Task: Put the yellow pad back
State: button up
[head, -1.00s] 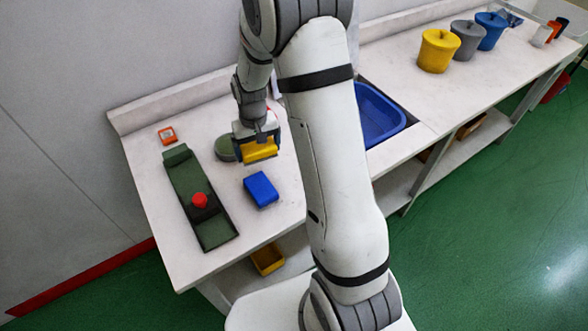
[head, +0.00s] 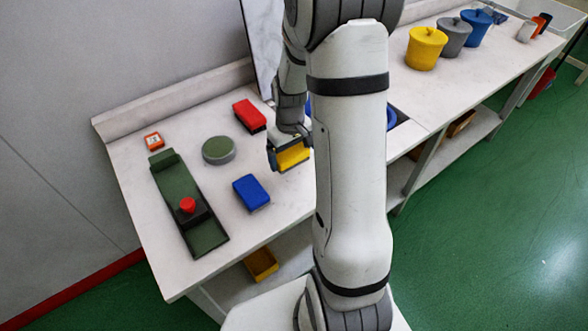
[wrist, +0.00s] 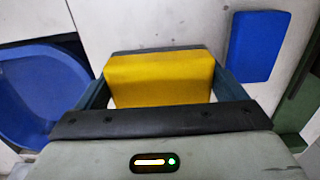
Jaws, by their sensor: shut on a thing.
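The yellow pad (head: 292,156) is between the fingers of my gripper (head: 290,152), which is shut on it. In the wrist view the yellow pad (wrist: 160,80) fills the space between the two fingers of my gripper (wrist: 160,92). The pad appears held above the white worktop, to the right of the blue pad (head: 251,192). The blue pad also shows in the wrist view (wrist: 258,46). A red pad (head: 249,115) lies on the worktop behind and left of my gripper.
A round green-topped disc (head: 219,150), a green fixture with a red knob (head: 187,205) and a small orange device (head: 153,141) stand on the left worktop (head: 130,180). A blue basin (wrist: 40,90) lies beside my gripper. Yellow, grey and blue lidded pots (head: 426,48) stand at the back right.

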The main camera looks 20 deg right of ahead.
aim_at(291, 176)
jog(key=shift+f+p, duration=0.35)
jog(key=shift+f, duration=2.75)
jog(key=shift+f, duration=0.1)
jog(key=shift+f, duration=0.15)
jog(key=o, duration=0.7)
jog(key=shift+o, duration=0.2)
